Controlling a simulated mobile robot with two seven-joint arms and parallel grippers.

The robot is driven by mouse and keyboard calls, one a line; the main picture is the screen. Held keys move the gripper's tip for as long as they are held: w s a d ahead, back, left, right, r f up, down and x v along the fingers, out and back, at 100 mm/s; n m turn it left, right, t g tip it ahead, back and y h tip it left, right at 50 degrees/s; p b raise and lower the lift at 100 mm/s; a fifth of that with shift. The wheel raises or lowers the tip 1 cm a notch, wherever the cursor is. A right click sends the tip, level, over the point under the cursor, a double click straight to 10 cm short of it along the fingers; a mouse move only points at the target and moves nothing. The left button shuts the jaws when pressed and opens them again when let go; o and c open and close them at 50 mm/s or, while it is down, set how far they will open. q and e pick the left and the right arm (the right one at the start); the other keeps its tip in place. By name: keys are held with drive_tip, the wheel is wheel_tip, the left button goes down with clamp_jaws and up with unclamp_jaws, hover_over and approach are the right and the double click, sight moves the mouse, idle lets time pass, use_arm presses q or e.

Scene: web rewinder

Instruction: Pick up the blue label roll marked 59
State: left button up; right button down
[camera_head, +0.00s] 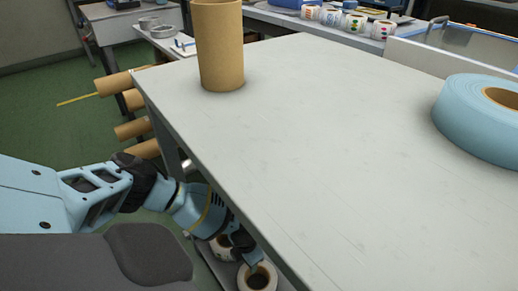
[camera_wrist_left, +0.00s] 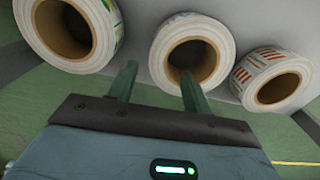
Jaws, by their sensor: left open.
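My left gripper (camera_head: 250,262) reaches down past the near-left edge of the table, close to a white label roll (camera_head: 257,281) on a low shelf. In the left wrist view the gripper (camera_wrist_left: 158,85) is open and empty, its fingers pointing at the middle label roll (camera_wrist_left: 165,47). One finger overlaps that roll's core opening; I cannot tell whether it touches. A roll with green print (camera_wrist_left: 30,30) is on the left and one with red stripes (camera_wrist_left: 246,75) on the right. No number 59 is readable on any roll. My right gripper is out of view.
The white tabletop (camera_head: 300,150) beside my left arm is mostly clear. It carries an upright cardboard core (camera_head: 220,50) and a large light-blue roll (camera_head: 470,125). Several brown cores (camera_head: 130,128) stick out at the table's left. More label rolls (camera_head: 353,24) stand on a back table.

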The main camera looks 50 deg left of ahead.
sight(248, 269)
use_arm(q)
drive_tip(key=shift+s+f, duration=0.1)
drive_tip(key=shift+f+b, duration=0.5)
drive_tip(key=shift+f, duration=1)
drive_tip(key=f+b, duration=0.2)
drive_tip(key=f, duration=0.1)
drive_tip(key=f+b, duration=0.1)
drive_tip(key=shift+w+a+f, duration=0.2)
drive_tip(key=shift+w+f, duration=0.1)
drive_tip(key=shift+f, duration=0.05)
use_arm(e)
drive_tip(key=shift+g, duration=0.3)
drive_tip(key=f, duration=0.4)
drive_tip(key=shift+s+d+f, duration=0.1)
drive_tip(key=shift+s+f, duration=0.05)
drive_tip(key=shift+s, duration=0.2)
use_arm(q)
drive_tip(key=shift+r, duration=0.1)
clamp_jaws()
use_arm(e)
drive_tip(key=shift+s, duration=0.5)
